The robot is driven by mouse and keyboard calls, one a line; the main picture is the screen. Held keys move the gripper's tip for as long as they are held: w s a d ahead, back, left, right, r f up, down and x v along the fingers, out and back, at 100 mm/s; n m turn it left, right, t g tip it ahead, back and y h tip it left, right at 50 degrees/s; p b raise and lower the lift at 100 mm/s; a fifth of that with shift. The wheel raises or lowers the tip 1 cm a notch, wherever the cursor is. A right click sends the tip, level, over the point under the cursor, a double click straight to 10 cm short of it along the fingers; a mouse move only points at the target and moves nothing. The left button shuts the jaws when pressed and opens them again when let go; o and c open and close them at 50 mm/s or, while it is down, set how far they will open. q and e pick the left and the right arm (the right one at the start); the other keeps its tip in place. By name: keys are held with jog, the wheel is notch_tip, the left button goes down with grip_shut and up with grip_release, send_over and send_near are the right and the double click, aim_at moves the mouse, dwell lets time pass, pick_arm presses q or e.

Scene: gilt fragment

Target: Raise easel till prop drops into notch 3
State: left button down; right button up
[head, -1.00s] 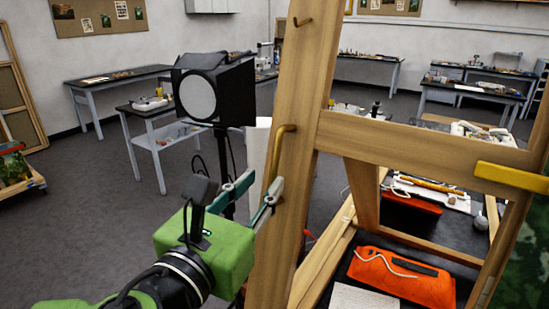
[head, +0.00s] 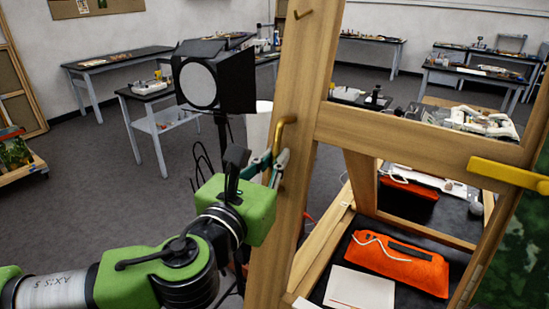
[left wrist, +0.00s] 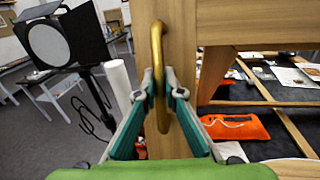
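The wooden easel fills the right of the head view, with a thick left post (head: 300,90) and a crossbar (head: 415,135). A bent brass handle (head: 285,124) is fixed to the left post; it also shows in the left wrist view (left wrist: 157,40). My left gripper (head: 270,165) has its two teal fingers close on either side of this handle and looks shut on it (left wrist: 163,88). A wooden strut (head: 362,180) stands behind the frame; I cannot tell whether it is the prop. No notches can be made out. My right gripper is not in view.
A yellow handle (head: 508,174) juts from the easel's right side. A black lamp (head: 215,78) on a stand is just left of the post. An orange pouch (head: 398,264) and a pale pad (head: 360,288) lie behind the frame. Open floor (head: 90,200) is at left.

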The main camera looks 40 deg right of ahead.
pick_arm(q)
jog(key=shift+s+a+f+b, duration=0.15)
jog(key=shift+f+b, duration=0.1)
jog(key=shift+b, duration=0.6)
jog(key=shift+a, duration=0.2)
jog(key=shift+s+a+r, duration=0.3)
jog(key=shift+a+r, duration=0.05)
jog(key=shift+a, duration=0.3)
jog(key=c, duration=2.1)
grip_release()
jog(key=shift+c, duration=0.2)
jog(key=shift+w+d, duration=0.1)
jog(key=shift+d, duration=0.05)
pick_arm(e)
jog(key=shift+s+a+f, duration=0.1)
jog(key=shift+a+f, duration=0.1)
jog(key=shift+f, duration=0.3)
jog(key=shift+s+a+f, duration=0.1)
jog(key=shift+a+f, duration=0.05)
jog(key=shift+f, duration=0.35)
pick_arm(q)
jog(key=v, duration=1.2)
jog(key=shift+f, duration=0.35)
